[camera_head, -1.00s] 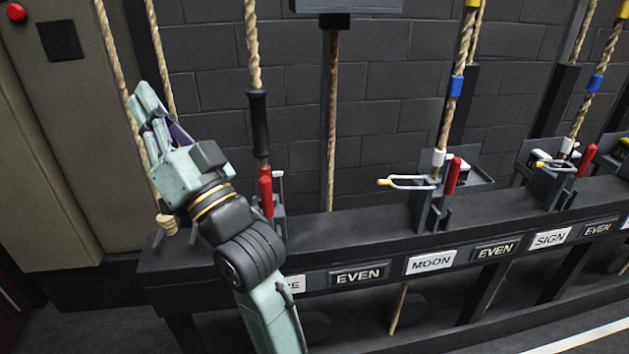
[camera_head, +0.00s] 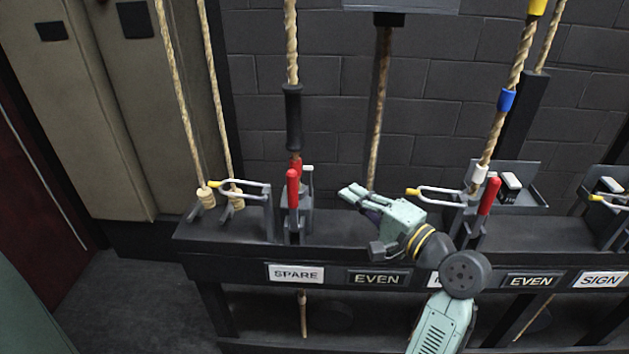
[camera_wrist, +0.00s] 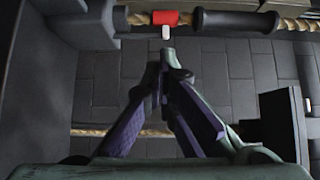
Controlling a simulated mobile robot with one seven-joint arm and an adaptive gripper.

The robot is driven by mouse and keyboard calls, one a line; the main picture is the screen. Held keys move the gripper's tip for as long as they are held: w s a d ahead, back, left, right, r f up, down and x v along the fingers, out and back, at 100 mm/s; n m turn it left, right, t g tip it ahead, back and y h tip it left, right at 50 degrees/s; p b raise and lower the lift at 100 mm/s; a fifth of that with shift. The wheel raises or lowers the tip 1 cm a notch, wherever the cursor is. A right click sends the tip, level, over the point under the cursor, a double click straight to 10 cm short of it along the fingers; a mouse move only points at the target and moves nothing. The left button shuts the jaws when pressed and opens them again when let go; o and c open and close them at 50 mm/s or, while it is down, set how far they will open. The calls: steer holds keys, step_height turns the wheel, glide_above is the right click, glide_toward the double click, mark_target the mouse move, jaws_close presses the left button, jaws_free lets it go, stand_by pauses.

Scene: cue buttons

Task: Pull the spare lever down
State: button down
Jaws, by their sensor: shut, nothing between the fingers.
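The spare lever (camera_head: 293,188) has a red handle and stands upright above the white SPARE label (camera_head: 296,274) in the head view. A rope with a black sleeve (camera_head: 293,115) rises behind it. A wire loop with a yellow tip (camera_head: 230,185) extends left from its bracket. My gripper (camera_head: 347,193) is right of the lever, apart from it, its fingers pointing left. In the wrist view the fingers (camera_wrist: 168,62) come together with nothing between them. Beyond them are a red band (camera_wrist: 172,18) and the black sleeve (camera_wrist: 235,21) on the rope.
Another red-handled lever (camera_head: 489,196) with a wire loop (camera_head: 438,193) stands right of my gripper. Two ropes with wooden ends (camera_head: 206,197) hang at the left. A hanging rope (camera_head: 377,120) is behind my gripper. The dark rail (camera_head: 335,232) is bare between the lever brackets.

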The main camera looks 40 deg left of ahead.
mark_target(293, 203)
steer(key=shift+a, duration=0.1)
steer(key=a+p, duration=0.1)
steer(key=a, duration=0.2)
steer(key=a+p, duration=0.1)
steer(key=a, duration=0.2)
steer(key=a+p, duration=0.1)
steer(key=a, duration=0.2)
steer(key=shift+s+a+r, duration=0.1)
steer(key=shift+s+a, duration=0.05)
steer(key=shift+s, duration=0.55)
steer(key=shift+f, duration=0.2)
steer(key=shift+b, duration=0.5)
steer(key=shift+s+d+n+y+b, duration=0.25)
steer(key=shift+n+y+b, duration=0.05)
steer(key=shift+b, duration=0.05)
